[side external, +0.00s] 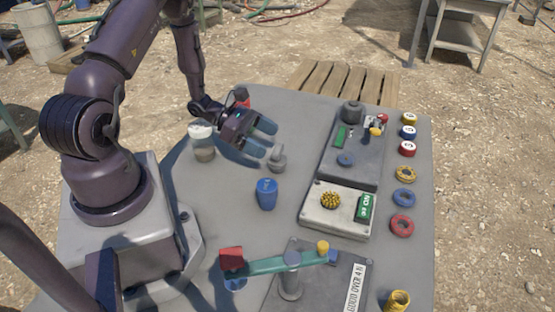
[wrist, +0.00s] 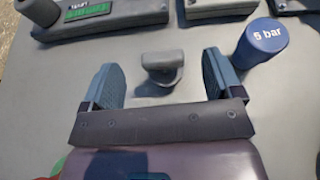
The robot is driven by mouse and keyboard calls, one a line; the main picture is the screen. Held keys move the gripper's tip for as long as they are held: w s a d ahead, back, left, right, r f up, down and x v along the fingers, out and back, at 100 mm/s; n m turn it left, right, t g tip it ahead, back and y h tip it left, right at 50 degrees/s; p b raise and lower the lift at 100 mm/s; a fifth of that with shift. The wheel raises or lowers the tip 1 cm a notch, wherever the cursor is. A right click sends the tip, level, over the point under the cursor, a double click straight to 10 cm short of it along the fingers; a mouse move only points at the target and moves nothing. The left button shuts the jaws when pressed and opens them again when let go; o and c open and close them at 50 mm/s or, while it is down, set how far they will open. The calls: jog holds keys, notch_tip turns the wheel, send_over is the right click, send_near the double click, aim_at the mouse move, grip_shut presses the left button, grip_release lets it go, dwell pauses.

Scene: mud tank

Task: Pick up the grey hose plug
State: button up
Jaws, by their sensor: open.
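The grey hose plug (side external: 277,160) stands on the grey table, just beyond my fingertips in the side external view. I cannot tell exactly how high the fingers are above the table. No finger visibly touches the plug.
A blue cylinder (side external: 267,193), marked "5 bar" in the wrist view (wrist: 262,40), stands near the right finger. A white-and-brown jar (side external: 202,142) is left of my gripper. Grey panels (side external: 352,150) with knobs and a green display lie beyond. A teal lever (side external: 275,264) is in front.

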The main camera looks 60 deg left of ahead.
aim_at(281, 161)
jog(key=shift+f, duration=0.6)
jog(key=x, duration=0.5)
jog(key=shift+f, duration=0.2)
jog(key=shift+c, duration=0.4)
jog(key=c, duration=0.9)
